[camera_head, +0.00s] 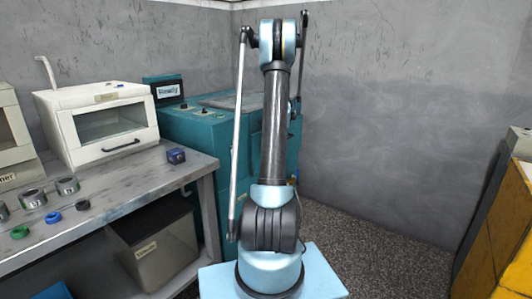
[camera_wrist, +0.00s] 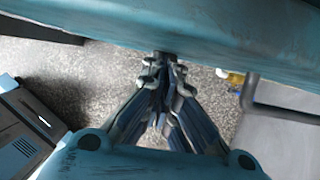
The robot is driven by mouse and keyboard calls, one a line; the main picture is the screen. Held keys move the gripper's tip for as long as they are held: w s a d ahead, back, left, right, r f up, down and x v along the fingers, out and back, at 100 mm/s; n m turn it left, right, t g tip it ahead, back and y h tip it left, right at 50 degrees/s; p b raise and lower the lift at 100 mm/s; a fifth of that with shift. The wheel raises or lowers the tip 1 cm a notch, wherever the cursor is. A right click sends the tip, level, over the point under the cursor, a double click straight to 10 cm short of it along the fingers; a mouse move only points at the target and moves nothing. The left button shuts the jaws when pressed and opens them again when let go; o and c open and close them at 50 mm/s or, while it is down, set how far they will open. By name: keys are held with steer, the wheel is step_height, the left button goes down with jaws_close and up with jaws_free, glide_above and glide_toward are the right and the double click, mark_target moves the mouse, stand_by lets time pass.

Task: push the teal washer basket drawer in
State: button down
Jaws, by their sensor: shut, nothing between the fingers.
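The teal washer (camera_head: 190,124) stands against the back wall, partly hidden behind my arm. In the wrist view a broad teal surface (camera_wrist: 200,30) runs across the top; I cannot tell whether it is the basket drawer or the washer body. My gripper (camera_wrist: 168,64) is shut and empty, with its fingertips close to the lower edge of that surface. Whether they touch it is unclear. My gripper is hidden in the head view, and the drawer cannot be made out there.
A metal bench (camera_head: 130,190) on the left holds a white oven (camera_head: 100,122), a small dark-blue block (camera_head: 175,155) and several rings. A grey bin (camera_head: 155,250) sits under it. A yellow cabinet (camera_head: 500,235) stands at the right. Speckled floor (camera_head: 380,260) is clear between.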

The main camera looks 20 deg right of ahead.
steer(key=shift+w+a+r, duration=0.1)
steer(key=shift+w+a, duration=0.15)
steer(key=shift+w, duration=0.05)
steer(key=s+d+r, duration=0.5)
steer(key=s+r, duration=0.2)
steer(key=r, duration=0.2)
steer(key=s+a+r+n+g+h, duration=0.1)
steer(key=s+a+r+n, duration=0.2)
steer(key=s+a+n, duration=0.55)
steer(key=s+a+r+n, duration=0.3)
steer(key=s+a+n, duration=0.2)
steer(key=s+a, duration=0.65)
steer(key=s+a+f+n, duration=0.2)
steer(key=s+n, duration=0.3)
steer(key=s, duration=0.3)
steer(key=s+a+f+n+h, duration=0.1)
steer(key=s+f+n, duration=0.4)
steer(key=s, duration=0.4)
steer(key=s+a+f+n, duration=0.2)
steer(key=s+n, duration=0.3)
steer(key=s, duration=0.3)
steer(key=shift+s+a+f+n, duration=0.3)
steer(key=shift+a+f+n, duration=0.05)
steer(key=shift+f, duration=0.45)
